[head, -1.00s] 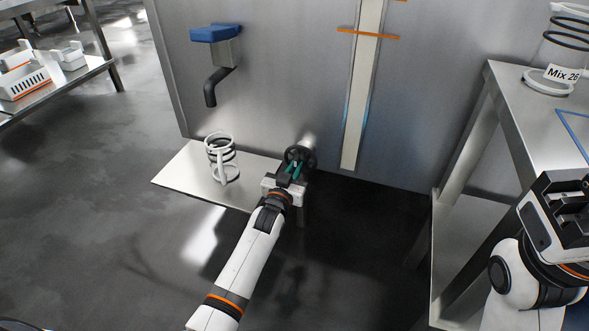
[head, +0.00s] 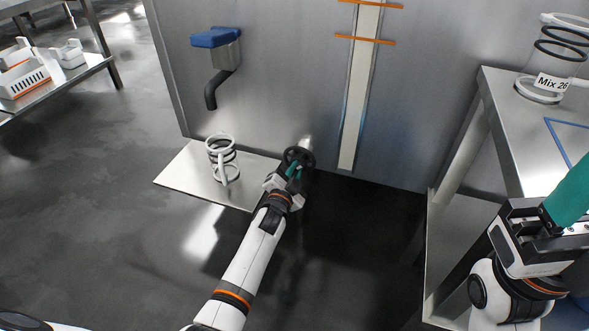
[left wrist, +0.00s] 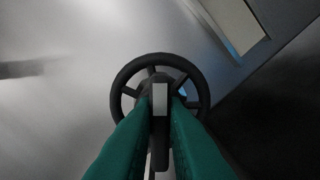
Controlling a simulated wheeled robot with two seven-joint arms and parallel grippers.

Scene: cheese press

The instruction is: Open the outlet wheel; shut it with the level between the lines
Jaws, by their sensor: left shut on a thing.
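The dark outlet wheel (head: 299,151) sits low on the steel tank wall (head: 270,90). My left gripper (head: 293,172) is shut on the wheel's middle; in the left wrist view the teal fingers flank a pale-marked part in front of the wheel's hub, inside the dark rim (left wrist: 118,84). A pale upright level strip (head: 361,95) is on the wall, with an upper orange line (head: 372,4) and a lower orange line (head: 365,40) across it. The strip looks cream past both lines; I cannot make out a level edge. My right gripper (head: 568,205) is at the right edge, partly cut off.
A dark spout (head: 212,92) under a blue cap (head: 214,36) juts from the wall. A white ringed holder (head: 222,160) stands on a low plate (head: 185,178). A steel table (head: 505,120) with a jar labelled Mix 26 (head: 552,82) stands at right.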

